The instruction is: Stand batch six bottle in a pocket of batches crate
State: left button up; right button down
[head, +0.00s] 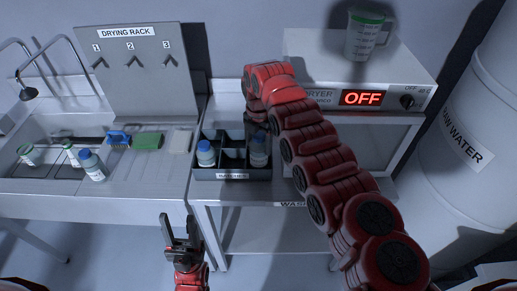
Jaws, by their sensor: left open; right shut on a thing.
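The batches crate (232,175) is a dark divided box at the front of the table. A white bottle with a blue cap (206,154) stands in its left part. Another bottle (259,152) is at the crate's front right pocket, its top partly hidden. My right gripper (258,130) is over that pocket, shut on this bottle; the fingers are mostly hidden by shadow and the arm. I cannot read the batch number or tell whether the bottle touches the pocket floor. My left gripper (180,231) is open and empty, low in front of the counter.
A blue-capped bottle (93,166) and two green-capped bottles (28,155) are at the sink on the left. A brush (118,138), a green sponge (148,141) and a drying rack (140,75) are beside it. A dryer (385,75) with a jug (364,35) stands behind my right arm.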

aim_at(258, 152)
jog(key=f, duration=0.4)
jog(key=shift+w, duration=0.2)
jog(key=shift+f, duration=0.15)
jog(key=shift+f, duration=0.2)
grip_release()
jog(key=shift+r, duration=0.1)
